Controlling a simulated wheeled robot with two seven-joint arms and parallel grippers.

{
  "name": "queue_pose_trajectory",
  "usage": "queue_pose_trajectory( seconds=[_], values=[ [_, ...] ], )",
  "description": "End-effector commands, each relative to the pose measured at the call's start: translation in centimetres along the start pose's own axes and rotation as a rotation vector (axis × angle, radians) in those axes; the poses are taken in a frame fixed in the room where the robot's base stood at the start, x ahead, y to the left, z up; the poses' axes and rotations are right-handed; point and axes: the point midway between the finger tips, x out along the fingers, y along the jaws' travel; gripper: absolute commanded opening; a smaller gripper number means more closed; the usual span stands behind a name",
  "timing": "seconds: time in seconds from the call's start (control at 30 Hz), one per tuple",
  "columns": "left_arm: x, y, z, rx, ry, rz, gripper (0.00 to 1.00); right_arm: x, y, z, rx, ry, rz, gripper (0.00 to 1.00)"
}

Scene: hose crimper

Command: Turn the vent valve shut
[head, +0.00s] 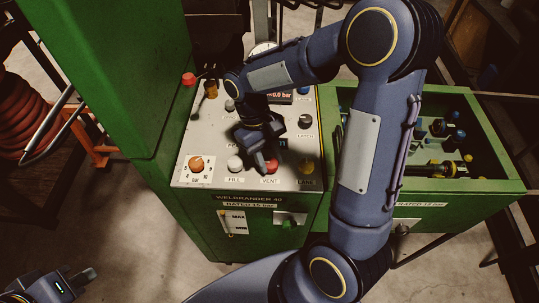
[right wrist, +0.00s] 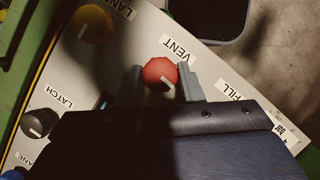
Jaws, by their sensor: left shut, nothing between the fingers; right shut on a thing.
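The vent valve is a round red knob (right wrist: 160,72) with a pale pointer line, beside the VENT label on the light panel. In the head view the red knob (head: 272,166) is partly covered by my right gripper (head: 265,162), which reaches down over it. In the right wrist view my right gripper (right wrist: 162,82) has one finger on each side of the knob and is shut on it. The pointer line slants toward the lower right in that view. My left gripper (head: 83,278) is shut and empty at the lower left, away from the panel.
A white FILL knob (head: 235,163) and a yellow LANE knob (head: 307,168) flank the vent knob closely. A green open bin (head: 505,182) with fittings stands right. A tall green post (head: 120,80) rises left of the panel.

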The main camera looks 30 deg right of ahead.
Motion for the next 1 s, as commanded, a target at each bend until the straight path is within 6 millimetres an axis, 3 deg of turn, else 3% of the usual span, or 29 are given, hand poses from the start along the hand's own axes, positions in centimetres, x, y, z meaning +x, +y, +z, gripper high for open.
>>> queue_pose_trajectory(
  seconds=[0.7,0.73,0.9,1.0],
  values=[
    [-0.12,0.06,-0.06,0.000,0.000,0.000,0.00,-0.05,-0.04,-0.07,-0.074,0.004,0.031,0.11],
    [-0.12,0.06,-0.06,0.000,0.000,0.000,0.00,-0.04,-0.04,-0.07,-0.074,0.003,0.031,0.35],
    [-0.12,0.05,-0.06,0.000,0.000,0.000,0.00,-0.03,-0.05,-0.05,-0.073,0.003,0.030,0.56],
    [-0.12,0.05,-0.06,0.000,0.000,0.000,0.00,-0.02,-0.05,-0.04,-0.072,0.002,0.030,0.56]
  ],
)
